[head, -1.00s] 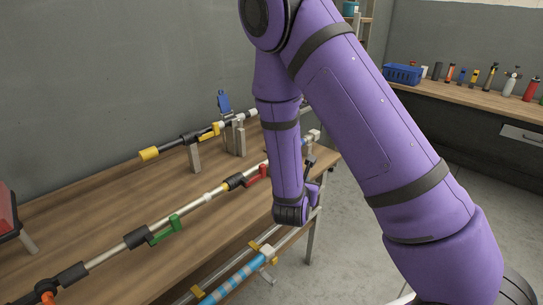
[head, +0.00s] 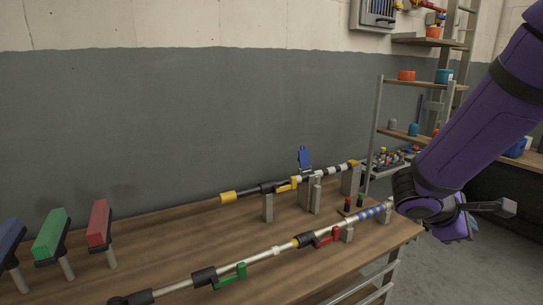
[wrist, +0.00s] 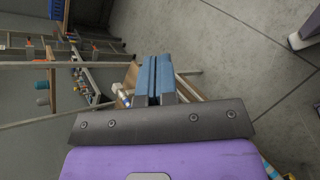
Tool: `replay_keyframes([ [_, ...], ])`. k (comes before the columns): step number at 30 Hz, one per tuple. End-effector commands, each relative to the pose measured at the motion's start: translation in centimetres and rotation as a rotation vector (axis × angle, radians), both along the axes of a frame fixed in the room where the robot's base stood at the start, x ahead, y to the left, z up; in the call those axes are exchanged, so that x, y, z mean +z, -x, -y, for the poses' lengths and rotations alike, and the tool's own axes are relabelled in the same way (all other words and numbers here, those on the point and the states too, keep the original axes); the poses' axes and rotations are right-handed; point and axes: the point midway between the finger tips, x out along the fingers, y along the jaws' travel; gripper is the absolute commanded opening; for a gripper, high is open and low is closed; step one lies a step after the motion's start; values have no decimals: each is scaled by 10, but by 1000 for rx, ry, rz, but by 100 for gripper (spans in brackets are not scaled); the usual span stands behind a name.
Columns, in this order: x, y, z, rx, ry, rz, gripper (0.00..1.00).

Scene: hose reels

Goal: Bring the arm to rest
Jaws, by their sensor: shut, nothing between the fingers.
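My purple arm comes in from the right edge of the head view and bends at a dark joint beside the right end of the bench. My gripper (wrist: 155,80) shows in the wrist view as two blue fingers lying together, with nothing between them. It is apart from the bench and the pipes in the head view, out past the bench's right end. A dark bolted plate and a purple body part of mine fill the lower wrist view.
The wooden bench (head: 190,262) carries a front pipe with a green handle (head: 231,277) and a red handle (head: 326,238). A back pipe has a yellow end (head: 228,198). Blue, green and red blocks on posts stand left. A shelf rack (head: 412,82) stands behind the bench. Open floor lies right.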

Motion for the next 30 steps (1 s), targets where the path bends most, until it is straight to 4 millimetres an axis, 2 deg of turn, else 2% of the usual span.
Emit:
replay_keyframes([
  [1,9,10,1,-53,-49,40,0],
  [8,37,55,-6,-276,-301,200,0],
  [15,63,95,-28,-469,-586,378,0],
  [24,101,134,-66,-636,-959,602,0],
  [30,120,150,-86,-688,-1136,699,0],
])
